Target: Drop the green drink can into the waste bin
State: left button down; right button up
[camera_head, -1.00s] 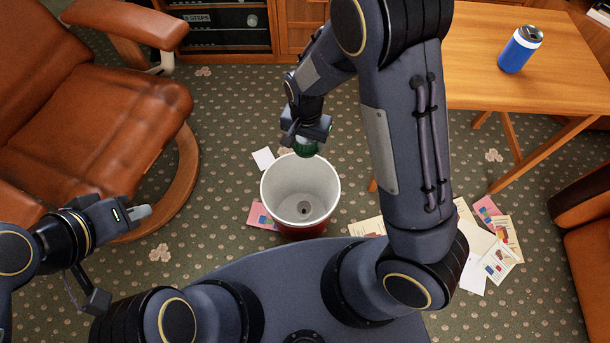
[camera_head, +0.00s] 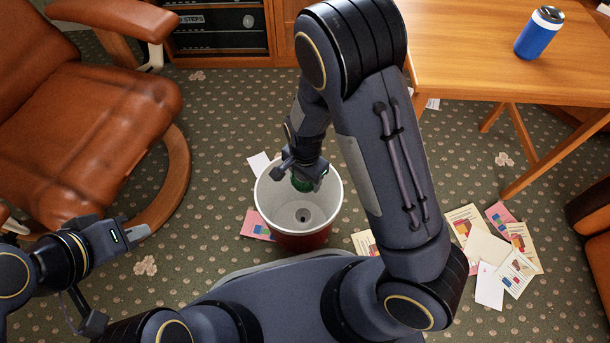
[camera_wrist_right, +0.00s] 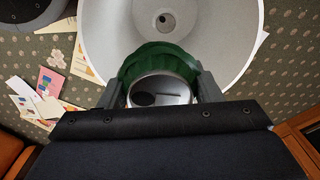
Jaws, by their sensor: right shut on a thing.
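The green drink can (camera_head: 301,185) is held in my right gripper (camera_head: 303,180), over the far part of the waste bin's mouth. In the right wrist view the can (camera_wrist_right: 160,62) sits between the two fingers of the gripper (camera_wrist_right: 158,85), its silver end facing the camera. The waste bin (camera_head: 334,209) is red outside and pale inside, and stands upright on the carpet. Its wall fills the top of the right wrist view (camera_wrist_right: 225,35).
A wooden table (camera_head: 470,65) at upper right bears a blue can (camera_head: 539,33). A brown leather armchair (camera_head: 85,120) stands at left. Papers (camera_head: 490,250) lie on the carpet right of the bin, and a pink card (camera_head: 256,226) lies left of it.

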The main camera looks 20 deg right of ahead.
jog(key=shift+f+b, duration=0.3)
jog(key=shift+f, duration=0.35)
pick_arm(q)
jog(key=shift+f, duration=0.6)
pick_arm(e)
jog(key=shift+r, duration=0.1)
jog(key=o, duration=1)
notch_tip(320, 180, up, 7)
jog(key=p, duration=0.4)
jog(key=shift+r, duration=0.4)
pick_arm(q)
notch_tip(320, 180, up, 4)
jog(key=shift+r, duration=0.1)
